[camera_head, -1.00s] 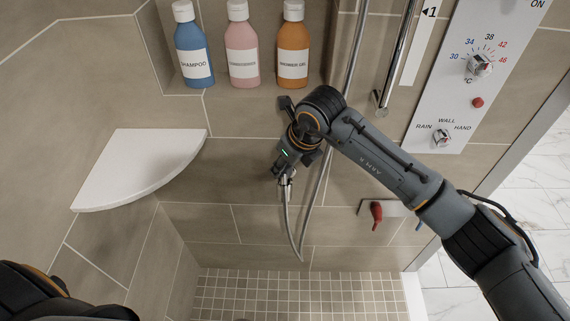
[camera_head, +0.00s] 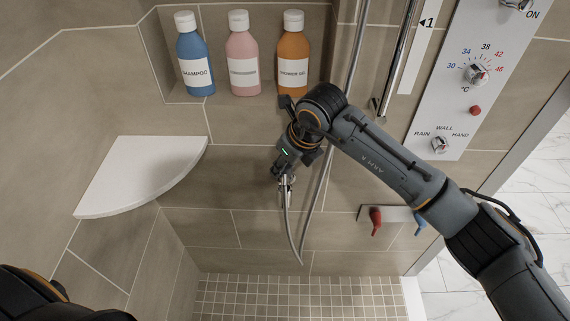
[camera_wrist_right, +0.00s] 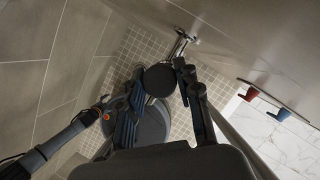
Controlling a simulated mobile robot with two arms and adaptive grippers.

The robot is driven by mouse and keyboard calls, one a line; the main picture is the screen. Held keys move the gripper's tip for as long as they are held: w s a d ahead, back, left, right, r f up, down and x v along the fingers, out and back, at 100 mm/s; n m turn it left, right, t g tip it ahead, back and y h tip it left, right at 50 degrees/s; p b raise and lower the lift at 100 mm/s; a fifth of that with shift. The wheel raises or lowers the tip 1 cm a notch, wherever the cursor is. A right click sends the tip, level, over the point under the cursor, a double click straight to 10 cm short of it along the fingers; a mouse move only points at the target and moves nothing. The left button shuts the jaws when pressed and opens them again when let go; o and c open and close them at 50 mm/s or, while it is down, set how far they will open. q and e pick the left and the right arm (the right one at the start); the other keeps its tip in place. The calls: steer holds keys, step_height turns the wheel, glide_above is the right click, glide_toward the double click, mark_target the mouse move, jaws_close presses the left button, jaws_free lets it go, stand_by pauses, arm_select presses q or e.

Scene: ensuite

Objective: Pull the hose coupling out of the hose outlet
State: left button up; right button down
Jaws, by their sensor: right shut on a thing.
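My right gripper (camera_head: 283,172) is low in front of the tiled wall in the head view, shut on the hose coupling (camera_head: 286,186), a small chrome piece at the top of the grey hose (camera_head: 288,222). In the right wrist view, the dark fingers of my right gripper (camera_wrist_right: 178,72) are close to the chrome fitting (camera_wrist_right: 180,45) at the wall. The gripper hides much of the coupling and the hose outlet, so I cannot tell whether the two are still joined.
Shampoo (camera_head: 194,60), conditioner (camera_head: 243,60) and shower gel (camera_head: 292,60) bottles stand in the niche. A white corner shelf (camera_head: 140,175) is at the left. Red (camera_head: 375,222) and blue (camera_head: 420,224) levers and the control panel (camera_head: 465,100) are at the right.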

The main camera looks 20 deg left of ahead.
steer(key=shift+r, duration=0.15)
steer(key=shift+r+p, duration=1.1)
steer(key=shift+r, duration=1.8)
